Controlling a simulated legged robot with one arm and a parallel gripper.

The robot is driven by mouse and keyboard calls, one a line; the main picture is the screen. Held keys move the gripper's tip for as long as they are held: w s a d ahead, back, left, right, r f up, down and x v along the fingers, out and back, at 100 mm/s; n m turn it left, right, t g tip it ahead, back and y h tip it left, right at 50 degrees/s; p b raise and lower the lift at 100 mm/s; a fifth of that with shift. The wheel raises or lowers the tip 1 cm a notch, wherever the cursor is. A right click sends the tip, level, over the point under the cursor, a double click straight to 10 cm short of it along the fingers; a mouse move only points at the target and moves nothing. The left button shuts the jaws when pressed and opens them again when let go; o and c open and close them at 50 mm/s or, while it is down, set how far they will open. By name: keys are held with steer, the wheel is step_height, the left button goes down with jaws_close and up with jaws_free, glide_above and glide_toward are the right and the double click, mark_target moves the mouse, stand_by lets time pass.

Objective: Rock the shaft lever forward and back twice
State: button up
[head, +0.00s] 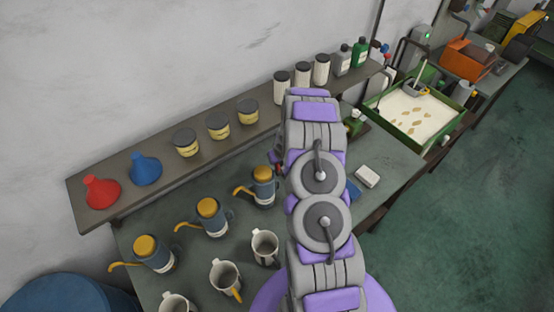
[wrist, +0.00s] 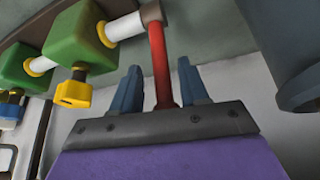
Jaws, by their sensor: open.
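In the wrist view, a red lever (wrist: 159,62) hangs from a grey hub at the end of a white shaft (wrist: 124,27). The shaft runs left through a green block (wrist: 76,38) with yellow collars and a yellow knob. My gripper (wrist: 161,78) is open, with one blue finger on each side of the lever. The lever passes between the fingers; contact with either finger is not clear. In the head view my arm covers the middle of the bench, and the lever and my gripper cannot be made out.
A bench (head: 395,160) holds several oil cans and mugs left of my arm. A shelf (head: 215,140) behind carries funnels, tins and bottles. A white block (head: 367,176) and a green tray (head: 408,135) stand right. A dark cylinder (wrist: 302,85) is right of the lever.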

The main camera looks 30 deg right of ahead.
steer(key=d+b+v, duration=0.1)
steer(key=b+v, duration=0.1)
steer(key=v, duration=1.4)
steer(key=shift+a, duration=0.3)
steer(key=s+a+r+g+b, duration=0.4)
steer(key=s+a+b, duration=0.8)
steer(key=s+a, duration=0.15)
steer(key=s+a+f+g+b, duration=0.1)
steer(key=s+a+b, duration=0.2)
steer(key=s, duration=0.4)
steer(key=s+a+g+b, duration=0.1)
steer(key=s+a+b, duration=0.1)
steer(key=s+a, duration=0.2)
steer(key=s+a+f+n+g+y+b, duration=0.1)
steer(key=s+a+b, duration=0.2)
steer(key=s, duration=0.7)
steer(key=shift+s+a+f+b, duration=0.3)
steer(key=shift+a+f, duration=0.05)
steer(key=shift+a, duration=0.55)
